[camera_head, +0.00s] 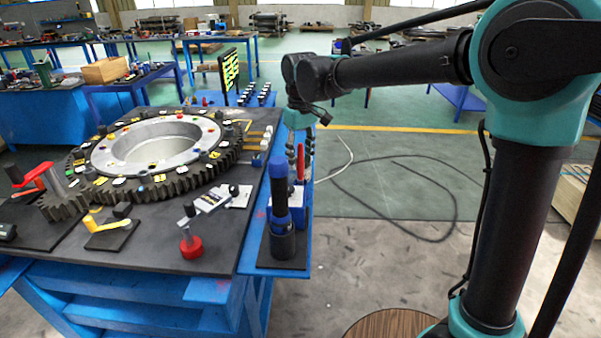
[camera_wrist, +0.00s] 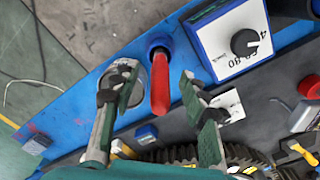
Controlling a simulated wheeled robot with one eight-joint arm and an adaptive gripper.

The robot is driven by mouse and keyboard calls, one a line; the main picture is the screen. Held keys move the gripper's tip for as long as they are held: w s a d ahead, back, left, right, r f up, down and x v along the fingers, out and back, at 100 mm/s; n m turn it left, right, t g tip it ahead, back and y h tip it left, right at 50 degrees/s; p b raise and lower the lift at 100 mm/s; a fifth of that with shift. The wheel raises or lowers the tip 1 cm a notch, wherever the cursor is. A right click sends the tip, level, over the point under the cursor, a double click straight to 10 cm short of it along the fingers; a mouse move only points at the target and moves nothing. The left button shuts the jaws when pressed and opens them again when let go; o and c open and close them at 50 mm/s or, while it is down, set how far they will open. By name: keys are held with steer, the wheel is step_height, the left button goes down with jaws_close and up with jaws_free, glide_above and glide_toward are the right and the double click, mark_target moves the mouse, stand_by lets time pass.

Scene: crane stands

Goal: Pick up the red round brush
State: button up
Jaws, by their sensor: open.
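A red handle (camera_head: 300,166), which I take for the red round brush, stands upright on the blue strip at the table's right side. In the wrist view the red handle (camera_wrist: 160,84) rises from a round blue holder (camera_wrist: 159,46). Its lower end is hidden in the holder, so no bristles show. My gripper (camera_head: 299,147) points down over it. In the wrist view my gripper (camera_wrist: 158,80) is open, with one finger on each side of the handle. Gaps show between the handle and both fingers.
A blue box with a white face and black knob (camera_wrist: 245,43) stands close beside the holder. A blue-handled tool (camera_head: 280,190) stands upright in a black cup nearby. A large gear ring (camera_head: 155,150) fills the table. Floor to the right is mostly clear, with a cable.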

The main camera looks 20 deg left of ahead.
steer(key=shift+f, duration=0.4)
jaws_close()
steer(key=shift+r, duration=0.15)
